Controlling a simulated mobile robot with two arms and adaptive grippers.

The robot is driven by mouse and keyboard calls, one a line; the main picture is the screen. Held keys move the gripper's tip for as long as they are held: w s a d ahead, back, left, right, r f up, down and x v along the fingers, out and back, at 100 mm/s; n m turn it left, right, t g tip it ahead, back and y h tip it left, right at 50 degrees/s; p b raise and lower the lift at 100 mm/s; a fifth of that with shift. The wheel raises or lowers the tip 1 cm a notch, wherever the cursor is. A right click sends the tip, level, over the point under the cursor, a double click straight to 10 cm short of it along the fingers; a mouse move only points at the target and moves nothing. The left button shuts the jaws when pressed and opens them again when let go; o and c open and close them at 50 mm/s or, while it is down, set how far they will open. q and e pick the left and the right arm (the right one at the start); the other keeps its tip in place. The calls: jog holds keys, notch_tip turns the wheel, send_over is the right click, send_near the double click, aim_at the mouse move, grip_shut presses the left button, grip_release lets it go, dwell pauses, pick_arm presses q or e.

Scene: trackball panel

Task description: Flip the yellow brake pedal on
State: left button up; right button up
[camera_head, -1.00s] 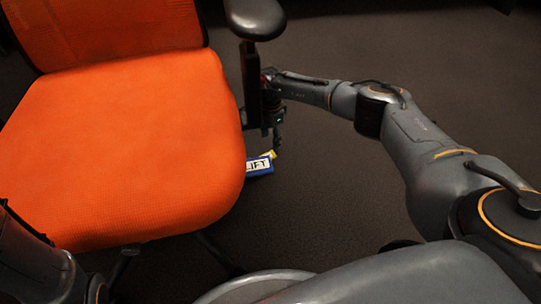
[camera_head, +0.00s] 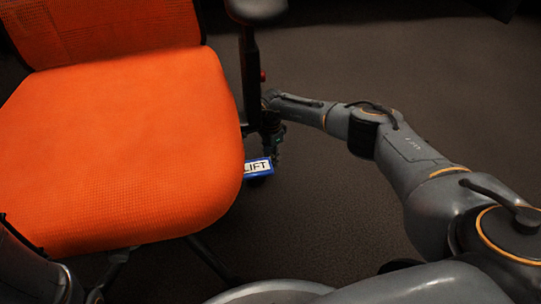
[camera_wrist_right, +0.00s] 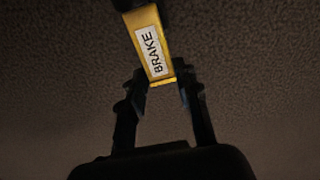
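The yellow brake pedal (camera_wrist_right: 150,42), with a white BRAKE label, shows in the right wrist view. It runs from the top edge toward my gripper. My right gripper (camera_wrist_right: 160,84) is open, with one finger on each side of the pedal's near end. I cannot tell whether either finger touches it. In the head view my right gripper (camera_head: 278,148) points down beside the chair's right side, and the yellow pedal is hidden there. My left arm shows only in part at the lower left; its gripper is out of view.
A blue LIFT pedal (camera_head: 258,167) sticks out from under the orange seat (camera_head: 125,145), close to my right gripper. The armrest (camera_head: 256,9) and its dark post stand above my right wrist. The dark carpet (camera_head: 340,205) to the right is clear.

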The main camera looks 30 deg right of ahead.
grip_shut()
jog(key=shift+d+f+b, duration=0.1)
jog(key=shift+f+b, duration=0.25)
jog(key=shift+b, duration=0.1)
jog(key=f+y+b, duration=0.1)
jog(key=b, duration=0.1)
jog(key=f+y+b, duration=0.1)
jog(key=y+b, duration=0.1)
jog(key=b, duration=0.1)
jog(key=shift+d+f, duration=0.2)
jog(key=shift+d, duration=0.05)
jog(key=shift+y+b, duration=0.4)
jog(key=shift+y, duration=0.2)
jog(key=shift+a+y, duration=0.1)
jog(key=shift+y, duration=0.2)
jog(key=o, duration=1)
grip_release()
